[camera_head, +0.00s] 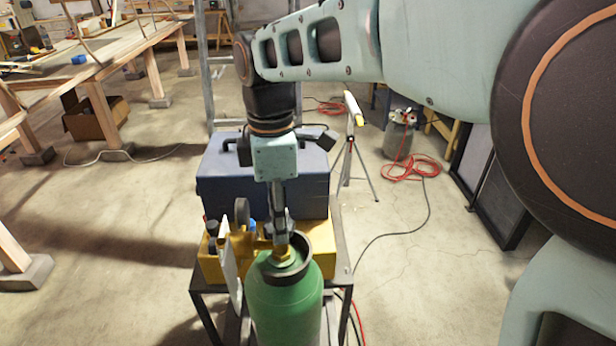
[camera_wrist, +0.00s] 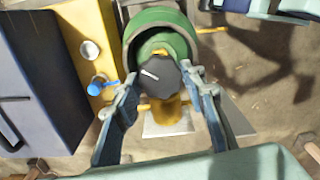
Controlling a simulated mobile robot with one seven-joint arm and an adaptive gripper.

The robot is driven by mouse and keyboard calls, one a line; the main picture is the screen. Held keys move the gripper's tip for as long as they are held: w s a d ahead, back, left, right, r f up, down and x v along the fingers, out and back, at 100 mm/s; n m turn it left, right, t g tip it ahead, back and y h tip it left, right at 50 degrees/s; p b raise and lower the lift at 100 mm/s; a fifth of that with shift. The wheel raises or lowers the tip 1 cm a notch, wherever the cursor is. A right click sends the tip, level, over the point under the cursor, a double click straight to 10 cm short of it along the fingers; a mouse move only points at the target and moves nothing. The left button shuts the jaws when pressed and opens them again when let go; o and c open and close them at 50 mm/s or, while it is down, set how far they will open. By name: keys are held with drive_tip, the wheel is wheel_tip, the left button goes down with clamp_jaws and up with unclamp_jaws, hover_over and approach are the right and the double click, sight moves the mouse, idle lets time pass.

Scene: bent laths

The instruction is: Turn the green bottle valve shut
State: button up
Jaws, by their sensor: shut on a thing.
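The green bottle (camera_head: 284,305) stands upright in the lower middle of the head view, with a dark collar ring around its neck. In the wrist view its green top (camera_wrist: 160,20) shows inside the ring. The valve has a black lobed knob (camera_wrist: 158,76) with a short white mark, on a brass body (camera_wrist: 166,115). My gripper (camera_head: 281,238) reaches down over the bottle's neck. In the wrist view my gripper's two fingers (camera_wrist: 162,88) lie on either side of the knob and are shut on it. The knob is mostly hidden in the head view.
A blue case (camera_head: 262,185) and a yellow box (camera_head: 322,260) sit on a dark-framed stand beside the bottle. A tripod (camera_head: 352,140) and a grey tank with red hose (camera_head: 398,135) stand behind. A wooden workbench (camera_head: 95,65) is at left. Floor to the right is mostly clear.

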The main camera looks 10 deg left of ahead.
drive_tip(key=m+p, duration=0.1)
drive_tip(key=m, duration=0.4)
drive_tip(key=m+p, duration=0.1)
drive_tip(key=m, duration=0.4)
drive_tip(key=shift+m, duration=0.3)
idle(0.4)
drive_tip(key=o, duration=1.2)
drive_tip(key=shift+c, duration=0.2)
wheel_tip(320, 180, up, 12)
